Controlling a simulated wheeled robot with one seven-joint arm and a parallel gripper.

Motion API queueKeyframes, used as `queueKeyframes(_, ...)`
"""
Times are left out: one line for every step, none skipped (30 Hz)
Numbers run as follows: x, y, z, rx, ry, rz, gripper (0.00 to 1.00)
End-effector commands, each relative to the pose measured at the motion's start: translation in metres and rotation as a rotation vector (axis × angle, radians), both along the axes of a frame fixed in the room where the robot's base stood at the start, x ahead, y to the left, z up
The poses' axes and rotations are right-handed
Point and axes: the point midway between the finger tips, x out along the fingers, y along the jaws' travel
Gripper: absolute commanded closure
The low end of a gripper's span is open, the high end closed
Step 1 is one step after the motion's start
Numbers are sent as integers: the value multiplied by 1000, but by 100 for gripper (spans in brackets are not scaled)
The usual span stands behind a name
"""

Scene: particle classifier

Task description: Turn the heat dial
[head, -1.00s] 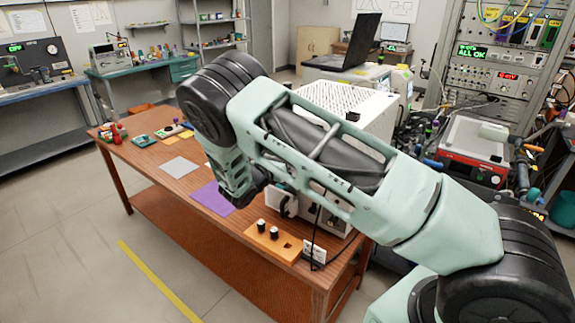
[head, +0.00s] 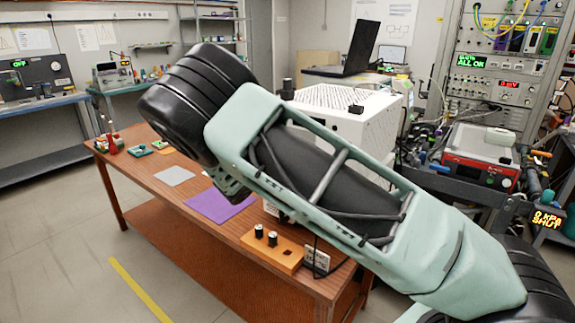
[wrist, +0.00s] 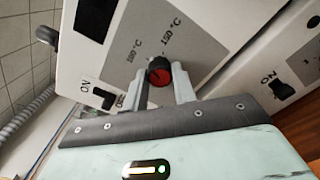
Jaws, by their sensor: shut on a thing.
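The heat dial (wrist: 158,66) is a round black knob with a red face in the wrist view. It sits on a grey panel printed with 100 °C and 150 °C marks. My gripper (wrist: 161,77) has one finger on each side of the knob and is shut on it. In the head view my arm hides the dial and the fingers. The white machine (head: 345,122) stands on the wooden table behind my arm.
In the wrist view, a black switch (wrist: 104,98) marked ON is left of the dial; another switch (wrist: 281,90) is at right. An orange block (head: 272,252) with black pieces and a purple sheet (head: 218,206) lie on the table.

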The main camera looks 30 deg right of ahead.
Motion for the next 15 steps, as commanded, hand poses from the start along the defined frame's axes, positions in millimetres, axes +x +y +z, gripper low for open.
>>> queueKeyframes(0,1,-7,17,-44,2,96)
queueKeyframes(0,2,-7,28,-70,3,96)
queueKeyframes(0,2,-7,41,-106,2,96)
queueKeyframes(0,1,-7,50,-133,2,96)
queueKeyframes(0,1,-7,60,-160,2,96)
queueKeyframes(0,2,-7,73,-195,3,96)
queueKeyframes(0,2,-7,83,-221,4,96)
queueKeyframes(0,2,-7,92,-248,3,96)
queueKeyframes(0,2,-8,106,-285,2,96)
queueKeyframes(0,2,-7,115,-311,3,96)
queueKeyframes(0,2,-8,125,-338,2,96)
queueKeyframes(0,2,-8,138,-373,3,96)
queueKeyframes(0,2,-8,148,-400,2,96)
queueKeyframes(0,1,-8,158,-427,2,96)
queueKeyframes(0,1,-8,171,-461,2,96)
